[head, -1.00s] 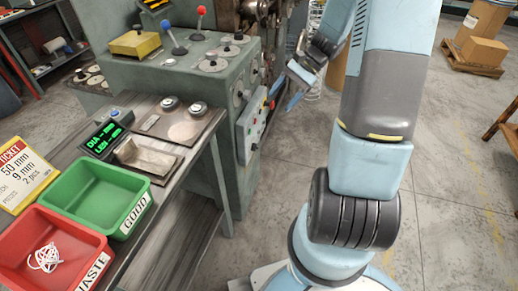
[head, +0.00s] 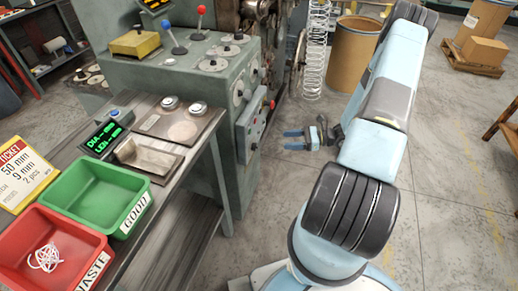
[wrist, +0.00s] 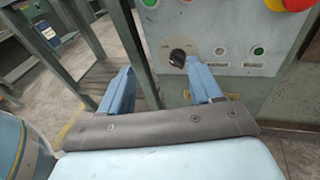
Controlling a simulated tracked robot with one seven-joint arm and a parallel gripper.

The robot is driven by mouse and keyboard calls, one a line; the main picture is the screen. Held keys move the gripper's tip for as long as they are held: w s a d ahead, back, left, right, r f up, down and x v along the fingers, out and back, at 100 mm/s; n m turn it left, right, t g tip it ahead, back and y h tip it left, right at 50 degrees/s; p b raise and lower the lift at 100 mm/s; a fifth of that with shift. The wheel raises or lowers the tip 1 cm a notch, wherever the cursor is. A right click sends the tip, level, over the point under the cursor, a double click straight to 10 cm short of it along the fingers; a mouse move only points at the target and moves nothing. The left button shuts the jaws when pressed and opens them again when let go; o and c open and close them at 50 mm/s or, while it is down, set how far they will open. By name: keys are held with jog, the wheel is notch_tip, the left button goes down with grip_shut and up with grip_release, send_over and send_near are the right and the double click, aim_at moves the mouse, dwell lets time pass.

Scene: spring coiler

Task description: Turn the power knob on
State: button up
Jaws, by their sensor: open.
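A black knob (wrist: 178,57) on a round plate sits on the grey control panel (wrist: 235,85) in the wrist view. I take it for the power knob; its label is too small to read. My gripper (wrist: 158,72) is open and empty, its blue fingers pointing toward the panel. The knob face is hard to make out there.
Beside the knob are a green button (wrist: 258,50) and a red mushroom button (wrist: 275,4). A bench with a green bin (head: 95,165) and a red bin (head: 70,225) stands left. A hanging spring (head: 316,50) and a brown drum (head: 356,50) are behind my gripper.

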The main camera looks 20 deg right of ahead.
aim_at(259, 148)
notch_tip(259, 148, down, 8)
jog(key=s+m+t, duration=0.1)
jog(key=m+t, duration=0.3)
jog(key=m, duration=0.1)
jog(key=x, duration=1.3)
jog(key=shift+w+d+r, duration=0.1)
jog(key=shift+w+d, duration=0.05)
jog(key=shift+w, duration=0.1)
